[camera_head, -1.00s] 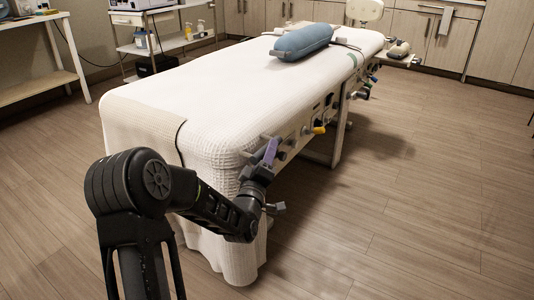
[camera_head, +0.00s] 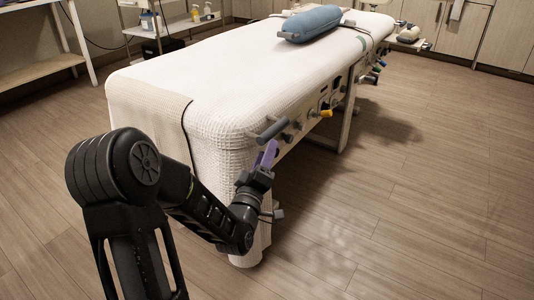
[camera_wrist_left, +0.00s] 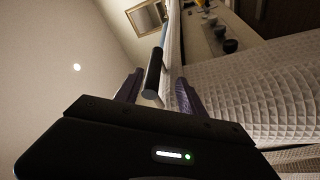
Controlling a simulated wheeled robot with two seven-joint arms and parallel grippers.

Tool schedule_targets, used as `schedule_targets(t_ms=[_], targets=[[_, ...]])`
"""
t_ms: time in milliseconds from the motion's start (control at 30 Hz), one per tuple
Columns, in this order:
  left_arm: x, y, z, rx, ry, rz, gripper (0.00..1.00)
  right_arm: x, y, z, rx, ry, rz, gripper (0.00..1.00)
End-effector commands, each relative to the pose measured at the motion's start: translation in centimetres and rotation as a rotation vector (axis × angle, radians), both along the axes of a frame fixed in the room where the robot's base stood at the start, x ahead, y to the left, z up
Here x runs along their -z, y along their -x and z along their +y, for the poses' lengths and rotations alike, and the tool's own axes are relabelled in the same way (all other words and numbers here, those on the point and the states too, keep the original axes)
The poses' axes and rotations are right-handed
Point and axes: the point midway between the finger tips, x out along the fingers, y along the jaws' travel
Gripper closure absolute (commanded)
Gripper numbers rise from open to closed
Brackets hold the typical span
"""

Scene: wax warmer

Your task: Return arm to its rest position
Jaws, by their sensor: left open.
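My left arm comes in from the lower left in the head view, bent at a large black joint. My left gripper (camera_head: 268,156), with purple fingers, is at the near right corner of the white-covered treatment bed (camera_head: 215,85). A dark grey handle (camera_head: 269,131) sticks out from the bed's side just above the fingertips. In the left wrist view the gripper (camera_wrist_left: 158,92) is open, with its fingers on either side of the dark handle (camera_wrist_left: 153,72). Contact with the handle cannot be told. My right gripper is not in view.
A blue bolster (camera_head: 310,24) lies on the bed. A shelf (camera_head: 28,65) stands at the left. The wooden floor (camera_head: 430,170) to the right is clear.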

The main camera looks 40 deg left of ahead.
Motion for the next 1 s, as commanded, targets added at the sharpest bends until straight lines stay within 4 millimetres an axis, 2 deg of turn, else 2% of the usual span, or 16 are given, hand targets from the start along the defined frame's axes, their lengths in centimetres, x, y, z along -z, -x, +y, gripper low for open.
schedule_targets(t_ms=[600,700,767,867,967,1000], targets=[[0.0,0.0,0.0,-0.001,-0.007,0.004,0.53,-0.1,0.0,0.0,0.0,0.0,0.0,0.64],[0.7,-0.2,-0.1,-0.004,-0.04,0.044,0.53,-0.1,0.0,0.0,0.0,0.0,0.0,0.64],[1.9,-0.4,-0.2,-0.004,-0.068,0.106,0.53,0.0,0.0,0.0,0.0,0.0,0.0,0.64],[5.8,-0.5,-0.4,0.003,-0.124,0.279,0.53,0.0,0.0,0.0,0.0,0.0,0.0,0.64],[12.0,-0.1,-2.1,0.059,-0.156,0.493,0.53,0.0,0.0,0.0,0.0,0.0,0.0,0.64],[14.8,0.2,-3.4,0.098,-0.165,0.582,0.53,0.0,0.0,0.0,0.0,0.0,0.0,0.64]])
